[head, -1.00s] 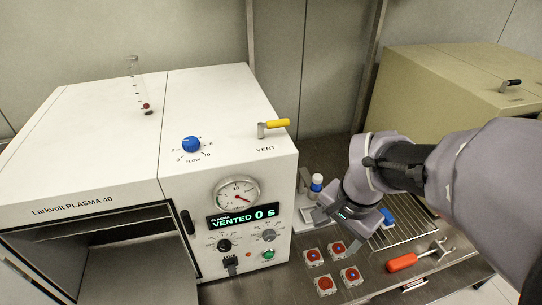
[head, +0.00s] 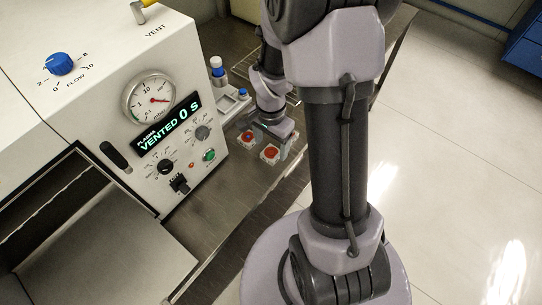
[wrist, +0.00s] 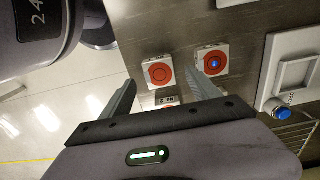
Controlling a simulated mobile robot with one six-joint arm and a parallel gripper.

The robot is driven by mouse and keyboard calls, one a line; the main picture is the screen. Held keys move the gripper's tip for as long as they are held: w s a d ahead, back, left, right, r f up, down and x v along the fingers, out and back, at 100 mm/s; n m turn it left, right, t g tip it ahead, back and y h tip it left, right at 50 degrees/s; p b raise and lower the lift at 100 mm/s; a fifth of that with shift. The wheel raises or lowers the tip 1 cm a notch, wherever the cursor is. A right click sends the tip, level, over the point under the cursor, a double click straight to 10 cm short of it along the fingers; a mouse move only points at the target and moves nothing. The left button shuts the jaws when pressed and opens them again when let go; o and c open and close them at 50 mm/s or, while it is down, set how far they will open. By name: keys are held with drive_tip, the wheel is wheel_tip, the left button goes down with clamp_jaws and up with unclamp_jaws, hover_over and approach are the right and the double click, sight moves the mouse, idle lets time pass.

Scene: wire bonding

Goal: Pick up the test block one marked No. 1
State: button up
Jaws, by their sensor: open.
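Small square white blocks with round orange-red tops stand on the steel bench; I cannot read a No. 1 on any of them. In the head view one block with a blue centre (head: 248,137) and one plain orange-topped block (head: 269,153) show near my gripper (head: 271,140). In the wrist view my gripper (wrist: 160,77) is open and empty, its two fingers spread. A plain orange-topped block (wrist: 158,73) shows between the fingertips, and a blue-centred block (wrist: 211,62) lies beyond the right finger. Another block (wrist: 168,99) shows partly behind the gripper body.
The white plasma machine (head: 165,120) stands left of the blocks, its front chamber open. A white fixture (wrist: 290,68) with a blue knob lies right of the blocks in the wrist view. The bench front edge is close.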

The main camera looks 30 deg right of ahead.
sight(271, 152)
wheel_tip(271, 152, down, 4)
drive_tip(key=shift+r+b, duration=0.15)
drive_tip(key=shift+b, duration=0.55)
drive_tip(key=shift+r, duration=0.15)
clamp_jaws()
